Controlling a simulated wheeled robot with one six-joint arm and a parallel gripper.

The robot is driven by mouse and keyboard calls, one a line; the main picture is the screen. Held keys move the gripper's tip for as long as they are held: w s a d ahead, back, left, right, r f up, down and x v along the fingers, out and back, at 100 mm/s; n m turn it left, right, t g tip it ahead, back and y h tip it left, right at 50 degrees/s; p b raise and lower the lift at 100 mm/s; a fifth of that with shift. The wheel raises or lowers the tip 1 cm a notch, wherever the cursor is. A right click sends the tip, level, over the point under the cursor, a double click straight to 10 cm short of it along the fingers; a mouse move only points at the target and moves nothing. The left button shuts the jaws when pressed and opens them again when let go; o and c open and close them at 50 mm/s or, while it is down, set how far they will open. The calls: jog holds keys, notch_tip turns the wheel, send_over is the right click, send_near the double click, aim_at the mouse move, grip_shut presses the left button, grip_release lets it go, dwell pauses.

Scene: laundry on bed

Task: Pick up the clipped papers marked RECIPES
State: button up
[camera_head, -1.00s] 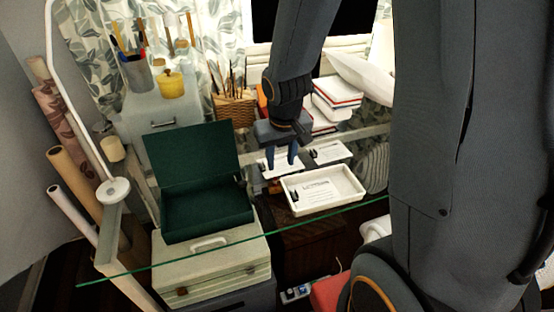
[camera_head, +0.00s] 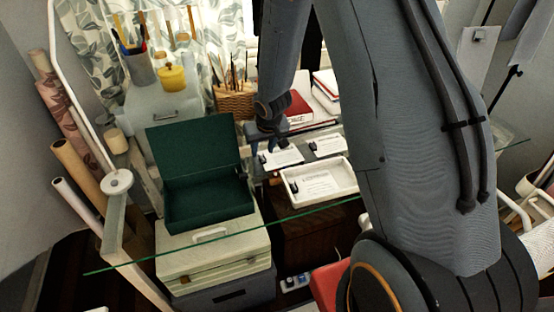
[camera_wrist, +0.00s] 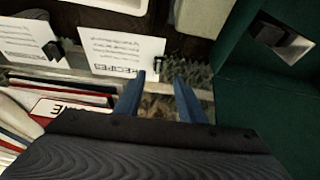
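The clipped papers marked RECIPES (camera_wrist: 120,50) lie flat in the wrist view, with a black clip (camera_wrist: 158,64) at their right end. In the head view I take them to be the left papers (camera_head: 284,157) on the glass shelf, close to the green box. My gripper (camera_wrist: 160,77) is open and empty, its two blue fingers apart. The clip appears just beyond and between the fingertips; contact or height cannot be told. In the head view my gripper (camera_head: 269,147) is over the clipped end of these papers.
Other clipped papers (camera_head: 326,146) lie to the right. A white tray (camera_head: 292,203) holding papers is in front. An open green box (camera_head: 210,208) stands left on a pale case (camera_head: 212,258). Books (camera_head: 323,104) and a pencil basket (camera_head: 235,103) are behind.

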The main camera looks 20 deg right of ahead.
aim_at(262, 158)
jog(key=b+x, duration=0.1)
jog(key=x, duration=0.3)
jog(key=shift+d, duration=0.2)
grip_shut()
jog(key=shift+p+v, duration=0.3)
jog(key=shift+v, duration=0.5)
notch_tip(262, 158, up, 6)
jog(key=p, duration=0.7)
jog(key=s+b, duration=0.3)
jog(key=s, duration=1.6)
jog(key=shift+s+f, duration=0.15)
jog(key=shift+f, duration=0.05)
